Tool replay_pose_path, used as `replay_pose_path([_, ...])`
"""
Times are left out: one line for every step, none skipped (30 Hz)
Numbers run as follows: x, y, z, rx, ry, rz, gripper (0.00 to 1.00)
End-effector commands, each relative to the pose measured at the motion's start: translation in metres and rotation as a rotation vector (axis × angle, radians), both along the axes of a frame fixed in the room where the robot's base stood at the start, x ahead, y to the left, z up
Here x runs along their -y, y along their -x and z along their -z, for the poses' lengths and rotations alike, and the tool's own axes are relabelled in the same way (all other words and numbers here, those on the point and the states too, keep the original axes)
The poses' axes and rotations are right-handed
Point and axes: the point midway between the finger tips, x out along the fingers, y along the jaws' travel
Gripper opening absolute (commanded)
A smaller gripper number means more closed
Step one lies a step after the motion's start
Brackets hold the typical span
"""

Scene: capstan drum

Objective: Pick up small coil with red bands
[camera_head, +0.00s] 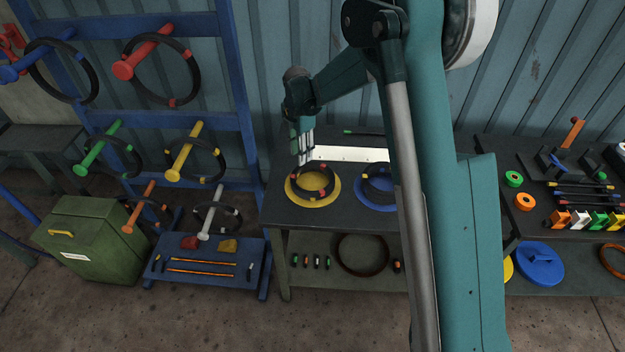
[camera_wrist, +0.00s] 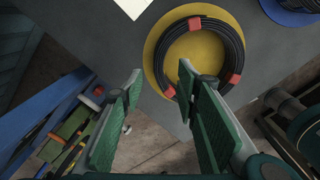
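The small black coil with red bands (camera_head: 313,197) lies flat on a round yellow plate (camera_head: 291,192) on the dark table. In the wrist view the coil (camera_wrist: 239,45) shows at the top with several red bands around it, and the yellow plate (camera_wrist: 200,52) shows inside its ring. My gripper (camera_head: 305,162) is above the far left part of the coil in the head view. In the wrist view my gripper (camera_wrist: 160,77) is open with nothing between its green fingers. The right fingertip overlaps the coil's near edge in the picture; I cannot tell whether they touch.
Another coil (camera_head: 377,198) lies on a blue plate (camera_head: 362,197) just to the right. A white sheet (camera_head: 345,154) lies behind. A blue rack (camera_head: 232,90) on the left holds several coils on coloured pegs, including a larger red-banded coil (camera_head: 193,72).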

Motion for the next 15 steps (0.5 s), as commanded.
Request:
replay_pose_path([0.0000, -0.0001, 0.0043, 0.000, 0.000, 0.000, 0.32])
replay_pose_path([0.0001, 0.0001, 0.0062, 0.000, 0.000, 0.000, 0.32])
replay_pose_path([0.0001, 0.0002, 0.0081, 0.000, 0.000, 0.000, 0.32])
replay_pose_path([0.0002, 0.0004, 0.0090, 0.000, 0.000, 0.000, 0.32])
replay_pose_path([0.0002, 0.0004, 0.0095, 0.000, 0.000, 0.000, 0.32])
replay_pose_path([0.0001, 0.0004, 0.0097, 0.000, 0.000, 0.000, 0.32])
replay_pose_path([0.0002, 0.0005, 0.0097, 0.000, 0.000, 0.000, 0.32])
replay_pose_path([0.0001, 0.0004, 0.0096, 0.000, 0.000, 0.000, 0.32])
replay_pose_path([0.0002, 0.0005, 0.0096, 0.000, 0.000, 0.000, 0.32])
replay_pose_path([0.0001, 0.0004, 0.0096, 0.000, 0.000, 0.000, 0.32])
replay_pose_path([0.0001, 0.0004, 0.0096, 0.000, 0.000, 0.000, 0.32])
replay_pose_path([0.0001, 0.0004, 0.0095, 0.000, 0.000, 0.000, 0.32])
replay_pose_path([0.0001, 0.0004, 0.0097, 0.000, 0.000, 0.000, 0.32])
replay_pose_path([0.0001, 0.0004, 0.0100, 0.000, 0.000, 0.000, 0.32])
replay_pose_path([0.0001, 0.0004, 0.0108, 0.000, 0.000, 0.000, 0.32])
